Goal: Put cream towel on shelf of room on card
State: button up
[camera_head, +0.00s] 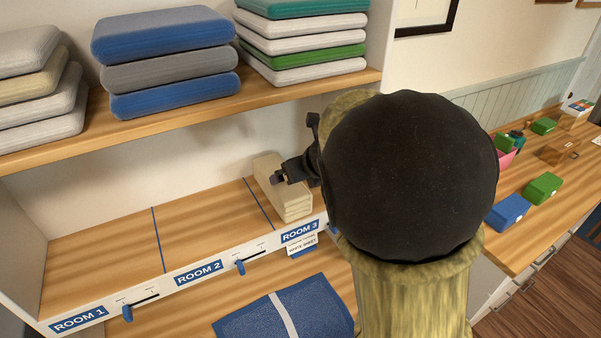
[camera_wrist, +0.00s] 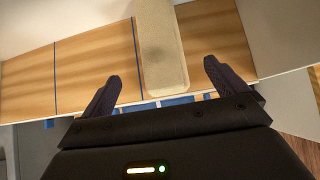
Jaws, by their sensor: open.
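The folded cream towel (camera_head: 286,196) lies on the lower shelf (camera_head: 120,240) in the ROOM 3 section, close to the blue divider line on its left. In the wrist view the cream towel (camera_wrist: 159,45) stands lengthwise on the shelf, ahead of and between my fingers. My arm hides the right part of ROOM 3.
The upper shelf (camera_head: 180,112) holds stacks of blue, grey, green and pale towels. ROOM 1 and ROOM 2 sections are empty. A blue folded item with a pale band (camera_head: 270,318) lies on the counter below. Boxes sit on the right counter (camera_head: 500,240).

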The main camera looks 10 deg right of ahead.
jog(key=s+d+f+m+h, duration=0.2)
jog(key=d+m, duration=0.3)
jog(key=m, duration=0.6)
jog(key=s+d+f+m+h, duration=0.2)
jog(key=s+d+f+m, duration=0.15)
jog(key=m, duration=0.65)
jog(key=s+f+m+g, duration=0.2)
jog(key=s+m, duration=0.5)
jog(key=m, duration=0.2)
jog(key=s+f+m+g, duration=0.3)
jog(key=s+m, duration=0.4)
jog(key=m, duration=0.3)
jog(key=shift+s+d+f+m+g, duration=0.3)
jog(key=shift+s+d+f, duration=0.05)
jog(key=shift+d, duration=0.1)
jog(key=s+b+x, duration=0.1)
jog(key=b+x, duration=0.5)
jog(key=b, duration=0.1)
jog(key=shift+s+f, duration=0.15)
jog(key=shift+f, duration=0.45)
